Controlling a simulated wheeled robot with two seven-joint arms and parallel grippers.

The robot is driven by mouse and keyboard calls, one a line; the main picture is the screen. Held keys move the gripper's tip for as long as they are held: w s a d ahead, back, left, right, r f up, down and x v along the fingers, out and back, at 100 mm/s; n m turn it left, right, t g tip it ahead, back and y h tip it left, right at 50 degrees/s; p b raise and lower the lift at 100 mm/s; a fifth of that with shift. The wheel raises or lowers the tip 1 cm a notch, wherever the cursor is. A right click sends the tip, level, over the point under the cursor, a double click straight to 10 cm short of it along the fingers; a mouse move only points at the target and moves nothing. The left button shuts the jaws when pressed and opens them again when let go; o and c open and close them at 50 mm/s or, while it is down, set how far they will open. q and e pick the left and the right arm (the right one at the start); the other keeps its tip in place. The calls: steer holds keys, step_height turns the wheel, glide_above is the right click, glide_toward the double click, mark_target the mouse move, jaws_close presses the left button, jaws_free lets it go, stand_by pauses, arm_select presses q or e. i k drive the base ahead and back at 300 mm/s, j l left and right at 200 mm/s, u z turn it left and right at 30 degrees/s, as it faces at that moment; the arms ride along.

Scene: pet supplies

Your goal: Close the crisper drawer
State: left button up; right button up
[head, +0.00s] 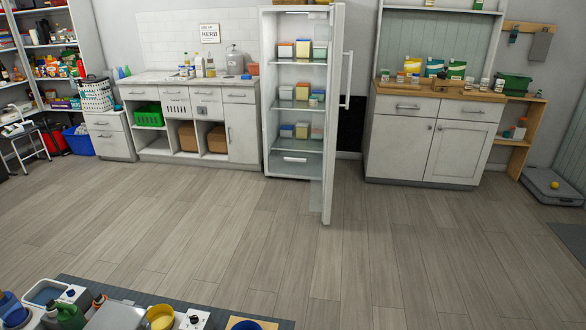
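A tall white fridge (267,100) stands against the back wall with its door (333,120) swung open toward me on the right side. The crisper drawer (294,160) is the low grey compartment at the bottom of the fridge, with a pale handle across its front. From this distance I cannot tell how far it is pulled out. Several small boxes and tubs sit on the fridge shelves (300,105) above it. Neither of my grippers is in view.
The wooden floor (270,235) before the fridge is clear. A sink counter (160,77) stands left of the fridge, a white cabinet (425,145) right. A cluttered low surface (270,322) lies at the bottom left. A scale (545,190) stands at the right.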

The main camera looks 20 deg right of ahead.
mark_target(298, 159)
steer(key=l+z, duration=0.1)
steer(key=z, duration=0.2)
steer(key=l+z, duration=0.1)
steer(key=z, duration=0.15)
steer(key=i+l+z, duration=0.15)
steer(key=i+l, duration=0.35)
steer(key=i+l+z, duration=0.1)
steer(key=i+l, duration=0.35)
steer(key=i+l+z, duration=0.15)
steer(key=i+l, duration=0.25)
steer(key=i, duration=0.2)
steer(key=i+u, duration=0.3)
steer(key=i, duration=0.25)
steer(key=i+u, duration=0.3)
steer(key=i, duration=0.25)
steer(key=i+l+u, duration=0.15)
steer(key=i+u, duration=0.15)
steer(key=i, duration=0.2)
steer(key=i+l+u, duration=0.3)
steer(key=i, duration=0.2)
steer(key=i+j+u, duration=0.15)
steer(key=i+u, duration=0.6)
steer(key=i, duration=0.3)
steer(key=i+l+u, duration=0.15)
steer(key=i+u, duration=0.25)
steer(key=i+z, duration=0.35)
steer(key=i, duration=0.15)
steer(key=i+j+z, duration=0.2)
steer(key=i+z, duration=0.15)
steer(key=i, duration=0.15)
